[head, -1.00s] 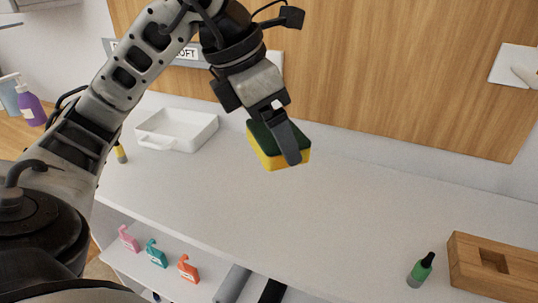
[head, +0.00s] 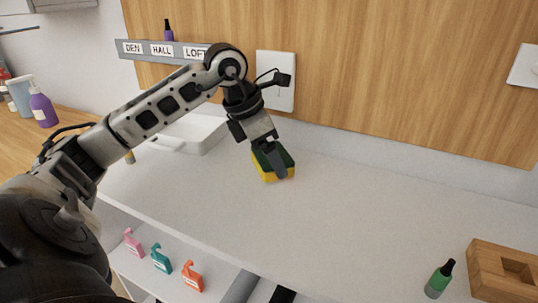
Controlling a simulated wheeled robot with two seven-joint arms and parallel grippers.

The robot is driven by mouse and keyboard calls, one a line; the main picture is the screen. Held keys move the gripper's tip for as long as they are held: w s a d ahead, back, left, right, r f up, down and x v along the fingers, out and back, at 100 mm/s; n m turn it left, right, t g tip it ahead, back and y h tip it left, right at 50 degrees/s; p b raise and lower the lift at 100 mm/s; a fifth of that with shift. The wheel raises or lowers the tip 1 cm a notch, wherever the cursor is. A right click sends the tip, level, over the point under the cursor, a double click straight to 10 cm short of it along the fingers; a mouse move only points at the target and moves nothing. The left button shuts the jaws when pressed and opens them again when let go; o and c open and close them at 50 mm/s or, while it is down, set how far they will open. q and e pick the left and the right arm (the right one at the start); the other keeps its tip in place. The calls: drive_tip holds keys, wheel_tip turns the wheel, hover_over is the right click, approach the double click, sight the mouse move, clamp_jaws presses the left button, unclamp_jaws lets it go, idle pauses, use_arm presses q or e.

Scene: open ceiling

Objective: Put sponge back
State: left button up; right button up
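The sponge (head: 263,171), yellow with a dark green top, is at the middle of the white counter (head: 330,215). My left gripper (head: 279,168) comes down over it from the left, with a finger against its near side. The gripper appears shut on the sponge; the far finger is hidden. I cannot tell whether the sponge touches the counter. A white tray (head: 207,137) stands on the counter to the left, partly hidden behind my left arm. My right gripper is not in view.
A green bottle (head: 439,279) and a wooden block with a square recess (head: 487,277) stand at the right. Pink, teal and orange tags (head: 192,277) sit on the shelf below. A labelled rail (head: 150,50) and a switch plate (head: 277,95) are on the wall. The middle counter is clear.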

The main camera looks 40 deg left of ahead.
use_arm(q)
drive_tip(key=shift+f, duration=0.25)
drive_tip(key=shift+f, duration=0.2)
drive_tip(key=o, duration=0.8)
drive_tip(key=v, duration=0.8)
drive_tip(key=shift+d, duration=0.1)
